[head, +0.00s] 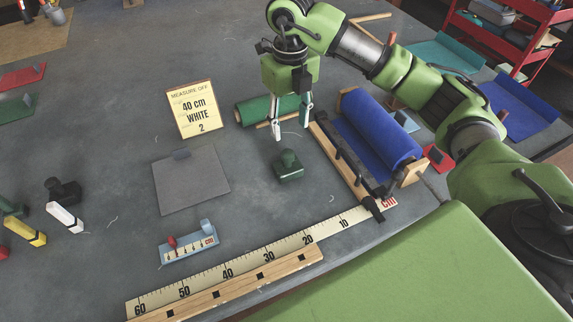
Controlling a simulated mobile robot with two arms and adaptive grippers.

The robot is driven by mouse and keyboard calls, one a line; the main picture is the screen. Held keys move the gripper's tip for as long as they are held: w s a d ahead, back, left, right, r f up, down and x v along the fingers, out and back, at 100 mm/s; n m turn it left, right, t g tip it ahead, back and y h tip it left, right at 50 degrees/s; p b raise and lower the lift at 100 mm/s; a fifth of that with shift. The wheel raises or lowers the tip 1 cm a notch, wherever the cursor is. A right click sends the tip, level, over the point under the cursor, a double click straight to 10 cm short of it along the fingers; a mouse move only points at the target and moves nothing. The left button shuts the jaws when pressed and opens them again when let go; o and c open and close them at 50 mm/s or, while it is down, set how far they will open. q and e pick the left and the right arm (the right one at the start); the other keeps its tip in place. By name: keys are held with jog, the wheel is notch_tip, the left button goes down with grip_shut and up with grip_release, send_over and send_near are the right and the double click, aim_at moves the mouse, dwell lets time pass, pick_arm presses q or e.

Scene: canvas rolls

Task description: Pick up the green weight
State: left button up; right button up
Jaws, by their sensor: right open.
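The green weight (288,168) is a small dark-green block with a knob on top. It stands upright on the grey table, left of the blue roll. My right gripper (292,131) points down above and just behind the weight in the picture. Its two fingers are apart with nothing between them, and it does not appear to touch the weight. The exact height of the fingertips over the table is hard to tell. My left gripper is not in view.
A blue canvas roll (375,130) on a wooden stand is close on the right. A green roll (262,110) lies behind the fingers. A sign card (193,110), grey pad (190,180), black weight (63,190) and long ruler (235,268) are around.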

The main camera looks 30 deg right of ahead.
aim_at(288, 153)
notch_tip(288, 153, down, 7)
jog(key=shift+p, duration=0.85)
jog(key=shift+a+f+p, duration=0.1)
jog(key=shift+f+p, duration=0.35)
jog(key=shift+f, duration=0.05)
notch_tip(288, 153, down, 4)
jog(key=shift+w+r+p, duration=0.1)
jog(key=shift+r+p, duration=0.15)
jog(key=shift+p, duration=0.75)
jog(key=shift+f, duration=0.55)
jog(key=c, duration=1.2)
jog(key=shift+w+r, duration=0.1)
